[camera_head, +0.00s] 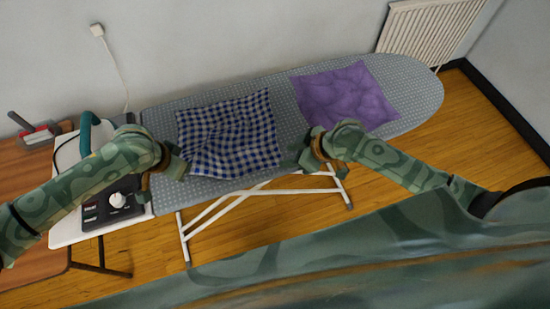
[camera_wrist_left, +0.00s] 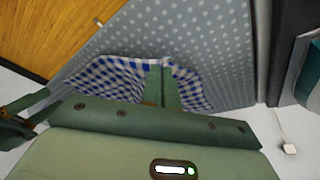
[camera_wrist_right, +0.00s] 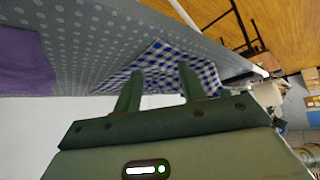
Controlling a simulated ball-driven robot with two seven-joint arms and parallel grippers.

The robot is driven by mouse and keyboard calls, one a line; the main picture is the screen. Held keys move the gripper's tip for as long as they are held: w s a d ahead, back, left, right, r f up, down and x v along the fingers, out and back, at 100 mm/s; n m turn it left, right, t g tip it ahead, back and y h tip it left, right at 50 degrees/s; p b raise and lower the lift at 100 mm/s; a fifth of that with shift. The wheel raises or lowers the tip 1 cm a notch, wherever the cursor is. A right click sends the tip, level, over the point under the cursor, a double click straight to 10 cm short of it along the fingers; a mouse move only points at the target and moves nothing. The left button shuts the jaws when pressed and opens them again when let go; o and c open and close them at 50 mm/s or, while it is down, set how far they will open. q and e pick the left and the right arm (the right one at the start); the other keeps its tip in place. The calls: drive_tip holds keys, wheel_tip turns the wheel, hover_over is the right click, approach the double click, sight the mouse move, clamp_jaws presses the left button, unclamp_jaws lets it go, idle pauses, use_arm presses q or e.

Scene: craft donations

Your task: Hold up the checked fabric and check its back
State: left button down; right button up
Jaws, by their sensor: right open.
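The blue-and-white checked fabric (camera_head: 228,130) lies rumpled on the grey dotted ironing board (camera_head: 165,117), its back face not visible. My left gripper (camera_head: 178,166) is at the fabric's near left corner. In the left wrist view its fingers (camera_wrist_left: 162,80) are close together, with checked cloth (camera_wrist_left: 120,75) at their tips and on both sides, so it appears shut on the fabric. My right gripper (camera_head: 298,153) is beside the fabric's near right corner. In the right wrist view its fingers (camera_wrist_right: 158,80) are apart, with the fabric (camera_wrist_right: 165,57) beyond them and nothing gripped.
A purple cloth (camera_head: 345,95) lies on the board to the right. A teal-handled iron (camera_head: 86,132) and a dark control panel with a white knob (camera_head: 117,200) are at the left end. A radiator (camera_head: 430,28) stands behind. A wooden table (camera_head: 25,180) is at far left.

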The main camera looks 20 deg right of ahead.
sight(273, 160)
drive_tip(key=shift+x, duration=2.15)
clamp_jaws()
drive_tip(key=shift+r, duration=2.45)
